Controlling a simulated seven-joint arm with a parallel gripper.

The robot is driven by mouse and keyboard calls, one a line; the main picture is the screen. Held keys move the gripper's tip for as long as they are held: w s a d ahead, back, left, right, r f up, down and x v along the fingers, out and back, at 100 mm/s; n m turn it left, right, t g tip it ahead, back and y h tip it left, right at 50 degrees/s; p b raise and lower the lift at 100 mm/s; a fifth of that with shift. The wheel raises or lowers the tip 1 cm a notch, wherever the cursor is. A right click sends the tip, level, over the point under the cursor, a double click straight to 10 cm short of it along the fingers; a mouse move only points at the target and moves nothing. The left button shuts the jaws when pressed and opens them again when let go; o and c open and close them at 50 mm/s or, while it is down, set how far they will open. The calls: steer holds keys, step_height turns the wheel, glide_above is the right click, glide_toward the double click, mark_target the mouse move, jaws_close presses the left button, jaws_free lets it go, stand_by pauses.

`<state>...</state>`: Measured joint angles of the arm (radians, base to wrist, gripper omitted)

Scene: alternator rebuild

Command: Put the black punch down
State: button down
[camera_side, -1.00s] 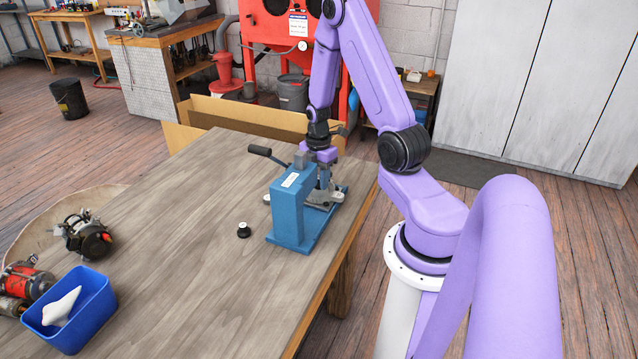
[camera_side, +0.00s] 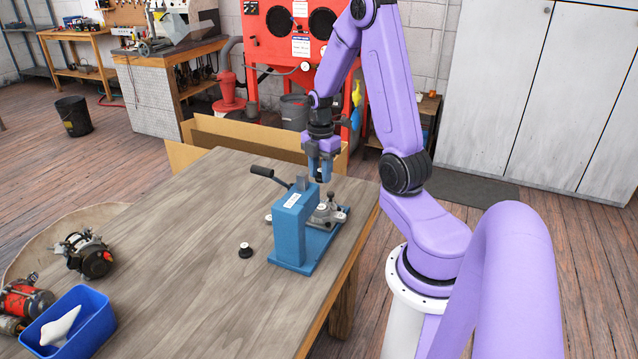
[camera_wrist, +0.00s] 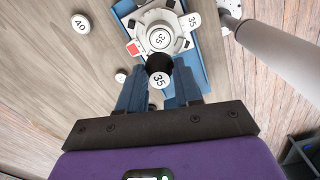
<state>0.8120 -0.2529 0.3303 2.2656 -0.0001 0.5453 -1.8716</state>
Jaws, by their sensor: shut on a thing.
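The black punch (camera_wrist: 159,66) is a short dark cylinder with a pale end face marked 35. It is held between the two blue fingers of my gripper (camera_wrist: 160,84) in the wrist view. In the side view my gripper (camera_side: 320,172) points down above the blue press (camera_side: 291,232), and the punch is hardly visible between the fingers. Below it, on the press base, sits a grey metal housing (camera_side: 328,213) with a round piece also marked 35 (camera_wrist: 160,38). The punch is apart from the housing in the side view.
A small black piece with a pale ring (camera_side: 245,251) stands on the wooden table (camera_side: 190,260); a disc marked 40 (camera_wrist: 81,24) shows in the wrist view. A black-tipped lever (camera_side: 262,172) sticks out leftward. A blue bin (camera_side: 100,322) and alternator (camera_side: 85,255) are at left. Mid-table is clear.

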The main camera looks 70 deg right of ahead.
steer(key=shift+r, duration=0.85)
steer(key=r, duration=0.4)
steer(key=shift+w+a+r, duration=0.2)
steer(key=shift+w+a, duration=0.05)
steer(key=shift+w, duration=0.1)
steer(key=w+a, duration=0.5)
steer(key=w, duration=0.2)
glide_above(257, 236)
step_height(257, 236, down, 21)
steer(key=shift+a+r, duration=0.1)
steer(key=c, duration=0.8)
jaws_free()
